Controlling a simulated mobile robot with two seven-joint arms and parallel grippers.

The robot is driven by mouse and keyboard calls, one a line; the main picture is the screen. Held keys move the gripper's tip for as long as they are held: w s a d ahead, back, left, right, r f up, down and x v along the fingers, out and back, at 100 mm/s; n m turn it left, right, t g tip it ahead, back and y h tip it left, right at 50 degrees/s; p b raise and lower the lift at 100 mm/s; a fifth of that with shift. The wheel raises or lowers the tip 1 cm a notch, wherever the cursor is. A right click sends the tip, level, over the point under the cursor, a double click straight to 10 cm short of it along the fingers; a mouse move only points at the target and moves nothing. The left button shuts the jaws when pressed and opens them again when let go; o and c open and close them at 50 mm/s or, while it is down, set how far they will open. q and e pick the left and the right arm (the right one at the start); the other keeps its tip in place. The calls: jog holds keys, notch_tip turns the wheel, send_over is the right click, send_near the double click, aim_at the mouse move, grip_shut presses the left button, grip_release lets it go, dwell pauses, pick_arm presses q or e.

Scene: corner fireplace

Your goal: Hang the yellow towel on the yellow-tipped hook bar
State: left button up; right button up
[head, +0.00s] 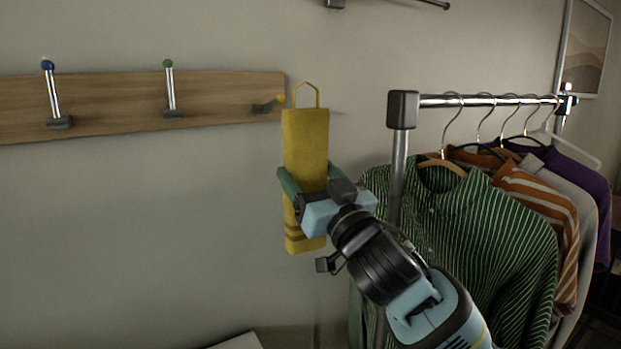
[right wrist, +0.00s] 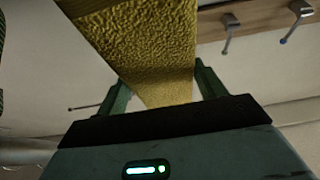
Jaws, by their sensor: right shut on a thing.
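The yellow towel (head: 306,138) hangs upright in the head view, with a yellow loop (head: 306,90) at its top. My right gripper (head: 308,181) is shut on the towel at its lower half. The towel fills the middle of the right wrist view (right wrist: 150,45) between the fingers. The yellow-tipped hook bar (head: 268,105) is at the right end of the wooden board, just left of the towel's loop. The loop looks apart from it, though depth is hard to tell. My left gripper is not in view.
The wooden board (head: 115,100) on the wall also carries a blue-tipped hook (head: 53,92) and a green-tipped hook (head: 170,88). A clothes rack (head: 398,150) with several garments, a striped green shirt (head: 470,230) nearest, stands at right. The wall below the board is clear.

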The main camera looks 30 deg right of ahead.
jog(key=shift+w, duration=0.15)
jog(key=shift+w+f, duration=0.1)
jog(key=shift+w, duration=0.85)
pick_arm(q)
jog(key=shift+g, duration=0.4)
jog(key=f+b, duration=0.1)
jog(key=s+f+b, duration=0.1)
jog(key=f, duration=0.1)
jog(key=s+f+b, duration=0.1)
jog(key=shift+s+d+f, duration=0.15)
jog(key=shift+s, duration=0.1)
pick_arm(e)
jog(key=w+f, duration=0.2)
jog(key=w, duration=1)
jog(key=shift+w+d+f, duration=0.3)
jog(key=shift+w+d, duration=0.1)
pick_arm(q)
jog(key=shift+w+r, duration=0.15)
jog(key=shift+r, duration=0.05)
pick_arm(e)
jog(key=shift+f, duration=0.1)
jog(key=o, duration=1.2)
jog(key=shift+c, duration=0.2)
